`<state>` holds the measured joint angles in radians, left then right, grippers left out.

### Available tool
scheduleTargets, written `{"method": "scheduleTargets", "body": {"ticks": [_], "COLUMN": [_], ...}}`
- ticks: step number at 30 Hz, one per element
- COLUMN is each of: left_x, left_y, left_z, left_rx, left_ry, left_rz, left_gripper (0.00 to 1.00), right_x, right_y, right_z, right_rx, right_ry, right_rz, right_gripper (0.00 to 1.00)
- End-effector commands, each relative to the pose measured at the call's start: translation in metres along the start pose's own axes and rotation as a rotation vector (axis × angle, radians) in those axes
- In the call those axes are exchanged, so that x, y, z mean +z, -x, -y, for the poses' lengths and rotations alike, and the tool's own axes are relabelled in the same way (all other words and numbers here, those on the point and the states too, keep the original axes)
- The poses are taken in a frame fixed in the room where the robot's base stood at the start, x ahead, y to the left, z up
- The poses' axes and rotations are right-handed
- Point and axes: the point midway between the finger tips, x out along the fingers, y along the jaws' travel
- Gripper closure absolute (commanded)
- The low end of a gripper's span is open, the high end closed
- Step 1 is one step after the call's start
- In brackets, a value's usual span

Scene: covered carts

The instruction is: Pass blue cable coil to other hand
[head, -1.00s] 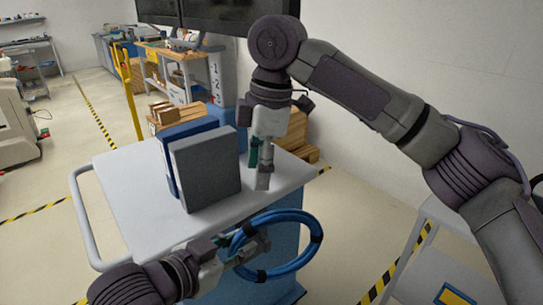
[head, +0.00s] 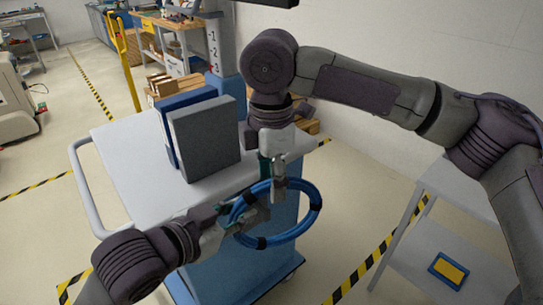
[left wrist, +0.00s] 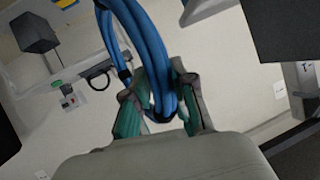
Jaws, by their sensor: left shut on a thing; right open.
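The blue cable coil (head: 316,208) is a ring of several blue strands with black ties. My left gripper (head: 243,212) is shut on the coil's left side and holds it in the air before the cart's front edge. In the left wrist view, the coil (left wrist: 150,45) runs up from between the green-padded fingers (left wrist: 160,108). My right gripper (head: 273,180) is open and points down at the coil's top edge. Its fingertips overlap the top strands in the picture; I cannot tell whether they touch.
The cart's white top (head: 125,165) bears a grey box (head: 206,140) with a blue box (head: 166,130) behind it. A light side table (head: 420,245) with a blue and yellow item (head: 448,270) stands at the right. The cart top's left part is clear.

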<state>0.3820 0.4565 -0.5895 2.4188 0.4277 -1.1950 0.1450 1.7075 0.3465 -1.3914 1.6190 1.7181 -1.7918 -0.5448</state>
Motion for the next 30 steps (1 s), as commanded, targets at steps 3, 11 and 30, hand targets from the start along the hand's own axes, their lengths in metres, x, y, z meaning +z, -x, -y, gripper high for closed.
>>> {"method": "scheduleTargets", "body": {"ticks": [3, 11, 30], "left_x": [-0.0013, -0.0013, -0.0019], "left_y": [0.0004, 0.0004, 0.0008], "left_z": [0.0001, 0.0002, -0.0018], "left_rx": [0.000, -0.001, 0.005], "left_ry": [0.000, 0.000, -0.001], "left_rz": [-0.004, -0.004, -0.006], "left_gripper": [1.00, 1.00, 0.65], "right_x": [0.0000, -0.0002, 0.0000], "right_y": [-0.0087, -0.0121, -0.0109], "right_z": [0.0001, -0.0001, -0.0013], "right_rx": [0.000, 0.001, 0.005], "right_ry": [0.000, 0.000, -0.003], "right_rz": [0.000, -0.001, -0.001], "right_gripper": [0.44, 0.44, 1.00]}}
